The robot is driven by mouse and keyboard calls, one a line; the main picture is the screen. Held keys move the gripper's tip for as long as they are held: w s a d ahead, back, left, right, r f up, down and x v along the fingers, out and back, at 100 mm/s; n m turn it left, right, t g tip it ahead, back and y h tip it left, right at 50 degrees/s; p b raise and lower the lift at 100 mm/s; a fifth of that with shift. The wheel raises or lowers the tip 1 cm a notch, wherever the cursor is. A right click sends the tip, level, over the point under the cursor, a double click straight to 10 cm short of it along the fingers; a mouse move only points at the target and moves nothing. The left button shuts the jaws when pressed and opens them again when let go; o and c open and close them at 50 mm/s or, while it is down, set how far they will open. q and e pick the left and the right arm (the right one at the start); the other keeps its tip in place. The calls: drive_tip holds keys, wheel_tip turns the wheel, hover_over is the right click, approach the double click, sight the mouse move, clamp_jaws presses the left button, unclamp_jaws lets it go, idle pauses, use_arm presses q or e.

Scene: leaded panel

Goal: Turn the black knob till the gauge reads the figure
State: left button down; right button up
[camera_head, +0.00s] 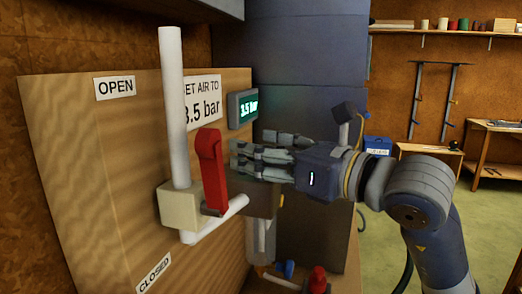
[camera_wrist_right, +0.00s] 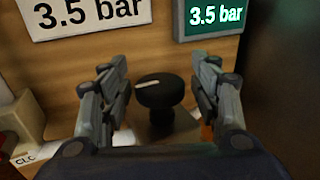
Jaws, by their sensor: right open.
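The black knob (camera_wrist_right: 162,91) with a white pointer line shows in the right wrist view, on a wooden panel. My right gripper (camera_wrist_right: 162,80) is open, with one finger on each side of the knob; no finger visibly touches it. In the head view my right gripper (camera_head: 238,158) reaches to the panel and hides the knob. The gauge (camera_wrist_right: 212,15) has a green lit display reading 3.5 bar. It also shows in the head view (camera_head: 243,108). The sign (camera_head: 202,102) beside it reads "SET AIR TO 3.5 bar", its left edge partly hidden by the pipe. My left gripper is not in view.
A white pipe (camera_head: 174,105) with a red lever (camera_head: 212,165) stands on the panel left of my right gripper, between OPEN (camera_head: 115,87) and CLOSED (camera_head: 154,273) labels. Red and blue valve handles (camera_head: 318,279) sit low below the gripper. Open floor lies to the right.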

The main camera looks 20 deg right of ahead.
drive_tip(key=v, duration=0.7)
drive_tip(key=shift+s, duration=0.3)
drive_tip(key=shift+d, duration=0.15)
